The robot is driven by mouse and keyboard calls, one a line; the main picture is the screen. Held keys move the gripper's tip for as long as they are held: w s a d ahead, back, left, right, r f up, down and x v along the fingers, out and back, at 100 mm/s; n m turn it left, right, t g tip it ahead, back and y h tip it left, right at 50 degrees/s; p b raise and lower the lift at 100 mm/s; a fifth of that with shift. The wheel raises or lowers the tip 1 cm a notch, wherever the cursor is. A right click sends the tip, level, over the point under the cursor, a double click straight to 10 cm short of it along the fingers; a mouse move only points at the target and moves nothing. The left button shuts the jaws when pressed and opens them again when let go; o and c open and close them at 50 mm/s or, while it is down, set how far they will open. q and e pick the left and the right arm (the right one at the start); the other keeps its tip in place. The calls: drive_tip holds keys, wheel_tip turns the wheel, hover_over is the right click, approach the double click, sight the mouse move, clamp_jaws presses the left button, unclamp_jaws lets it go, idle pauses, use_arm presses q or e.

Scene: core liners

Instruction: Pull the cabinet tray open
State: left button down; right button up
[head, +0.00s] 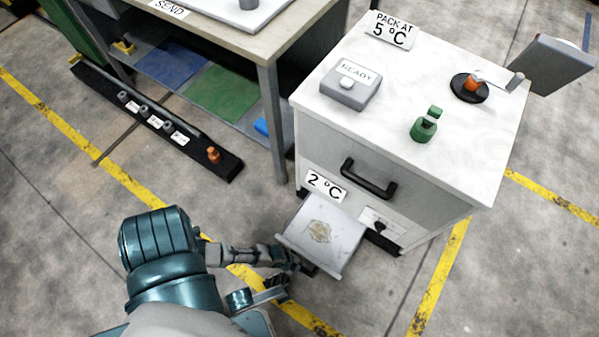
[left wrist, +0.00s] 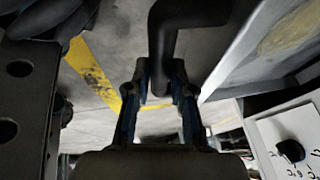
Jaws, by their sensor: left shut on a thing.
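The white cabinet (head: 335,140) stands right of centre in the head view. Its low tray (head: 310,232), under the "2 °C" label, sticks out toward me with a pale yellow mark on its bare surface. My left gripper (head: 287,272) is at the tray's front edge, partly hidden by my own arm. In the left wrist view my left gripper (left wrist: 158,100) is shut on the black tray handle (left wrist: 165,55), which passes between the fingers. The tray's side wall (left wrist: 240,50) shows at the right there. My right gripper is not in view.
A black drawer handle (head: 368,180) sits above the tray, and a knob panel (head: 383,224) is beside it. On the cabinet top stand a "READY" box (head: 350,87) and a green object (head: 424,128). A workbench (head: 250,55) is at the left. Floor before the tray is clear.

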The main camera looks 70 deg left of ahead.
use_arm(q)
drive_tip(key=shift+s+a, duration=0.1)
drive_tip(key=shift+s, duration=0.05)
drive_tip(key=c, duration=1)
unclamp_jaws()
drive_tip(key=v, duration=1.2)
drive_tip(key=shift+f, duration=0.1)
